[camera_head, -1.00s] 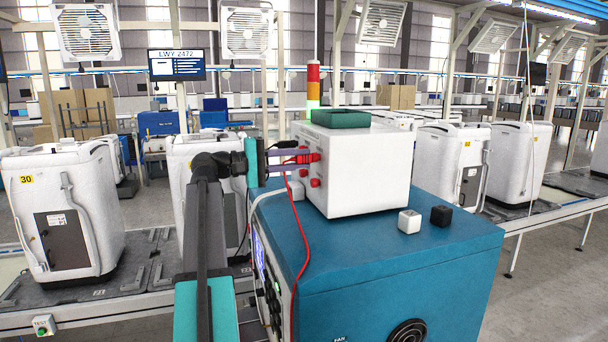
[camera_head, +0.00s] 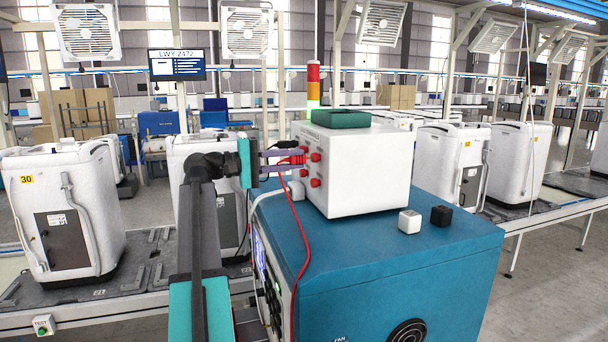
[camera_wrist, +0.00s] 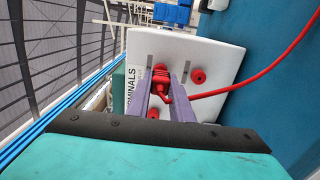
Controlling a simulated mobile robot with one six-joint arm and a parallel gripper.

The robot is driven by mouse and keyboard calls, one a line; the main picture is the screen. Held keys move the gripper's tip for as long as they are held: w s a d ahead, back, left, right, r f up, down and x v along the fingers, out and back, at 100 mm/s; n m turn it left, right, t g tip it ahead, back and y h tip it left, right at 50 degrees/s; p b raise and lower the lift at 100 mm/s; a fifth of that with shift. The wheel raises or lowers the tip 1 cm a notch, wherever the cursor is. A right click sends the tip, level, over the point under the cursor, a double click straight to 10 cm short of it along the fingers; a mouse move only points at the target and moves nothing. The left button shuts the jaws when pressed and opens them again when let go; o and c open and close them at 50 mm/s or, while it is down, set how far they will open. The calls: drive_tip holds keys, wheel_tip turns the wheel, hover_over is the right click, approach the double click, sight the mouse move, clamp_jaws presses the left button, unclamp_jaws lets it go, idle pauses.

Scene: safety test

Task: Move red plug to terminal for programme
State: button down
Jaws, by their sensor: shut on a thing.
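My gripper (camera_head: 284,160) is shut on the red plug (camera_head: 294,160), just left of the white terminal box (camera_head: 368,175). The box's left face carries several red terminals (camera_head: 315,156). The plug appears apart from them by a small gap. A red cable (camera_head: 298,235) hangs from the plug down over the teal cabinet's front. In the wrist view, the red plug (camera_wrist: 160,84) sits between the purple fingers, in front of the box face marked "TERMINALS" (camera_wrist: 132,90). One red terminal (camera_wrist: 198,76) shows to the right and another (camera_wrist: 153,113) lower down. The fingers partly hide the face.
The box stands on a teal cabinet (camera_head: 400,255). A black lead (camera_head: 285,144) and white cable (camera_head: 262,197) are close to my gripper.

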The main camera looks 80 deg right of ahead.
drive_tip(key=shift+v, duration=1.2)
drive_tip(key=shift+w+a, duration=0.15)
drive_tip(key=shift+w, duration=0.15)
drive_tip(key=shift+w+a, duration=0.25)
drive_tip(key=shift+w, duration=0.25)
